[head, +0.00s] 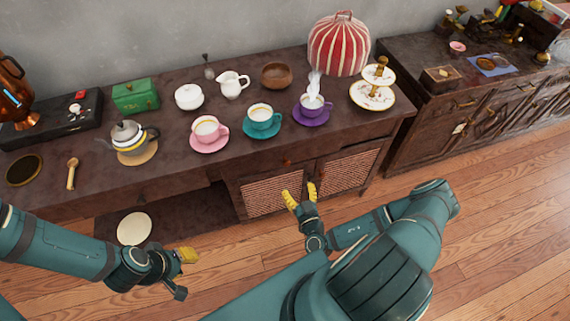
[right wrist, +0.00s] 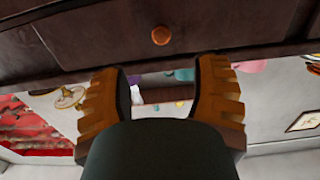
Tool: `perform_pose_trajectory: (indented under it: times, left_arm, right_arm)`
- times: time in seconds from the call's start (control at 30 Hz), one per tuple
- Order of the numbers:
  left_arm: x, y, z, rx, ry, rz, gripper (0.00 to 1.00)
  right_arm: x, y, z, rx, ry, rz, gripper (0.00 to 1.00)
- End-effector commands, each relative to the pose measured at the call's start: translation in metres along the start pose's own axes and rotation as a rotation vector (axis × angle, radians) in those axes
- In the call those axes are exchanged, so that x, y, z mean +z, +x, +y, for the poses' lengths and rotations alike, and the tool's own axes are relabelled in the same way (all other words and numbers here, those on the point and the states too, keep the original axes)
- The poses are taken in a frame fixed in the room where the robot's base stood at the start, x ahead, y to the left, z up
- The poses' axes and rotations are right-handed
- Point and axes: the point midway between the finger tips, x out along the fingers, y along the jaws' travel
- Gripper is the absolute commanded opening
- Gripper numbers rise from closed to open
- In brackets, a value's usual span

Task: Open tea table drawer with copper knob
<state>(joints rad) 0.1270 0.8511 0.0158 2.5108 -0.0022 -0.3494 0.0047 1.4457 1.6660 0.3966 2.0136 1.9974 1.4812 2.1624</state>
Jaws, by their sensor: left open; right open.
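The dark wooden tea table (head: 345,135) runs along the wall in the head view. Its small copper knob (head: 287,162) sits on the front of a drawer above the two lattice doors; the drawer looks shut. In the right wrist view the round copper knob (right wrist: 161,35) is clear on the dark drawer front (right wrist: 215,28). My right gripper (head: 299,192) is open and empty in front of the table, below the knob in the picture and apart from it. Its yellow fingers (right wrist: 162,100) are spread in the wrist view. My left gripper (head: 186,273) is open and empty at the lower left.
The tabletop holds a pink cup (head: 207,130), a teal cup (head: 262,118), a steaming purple cup (head: 312,106), a teapot (head: 127,137) and a tiered plate stand (head: 372,96). Lattice doors (head: 270,197) are below the drawer. A second cabinet (head: 440,125) stands right. Wooden floor is open at right.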

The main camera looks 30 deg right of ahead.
Motion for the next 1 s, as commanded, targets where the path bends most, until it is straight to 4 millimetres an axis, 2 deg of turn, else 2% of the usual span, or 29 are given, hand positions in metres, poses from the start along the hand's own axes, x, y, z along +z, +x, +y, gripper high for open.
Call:
perform_pose_trajectory:
  times: [0.3, 0.5, 0.7, 1.0]
  left_arm:
    - [-0.001, 0.007, -0.003, 0.0, 0.0, 0.004, 0.34]
    - [-0.002, 0.011, -0.004, 0.0, 0.0, 0.006, 0.34]
    - [-0.002, 0.013, -0.005, -0.001, 0.001, 0.007, 0.34]
    - [-0.002, 0.013, -0.005, -0.001, 0.001, 0.007, 0.34]
  right_arm:
    - [-0.001, 0.063, -0.002, -0.005, -0.002, 0.004, 0.62]
    - [0.0, 0.096, -0.001, -0.005, -0.003, 0.003, 0.62]
    - [-0.001, 0.113, -0.002, -0.005, -0.002, 0.001, 0.62]
    - [-0.001, 0.116, -0.002, -0.004, -0.001, 0.001, 0.62]
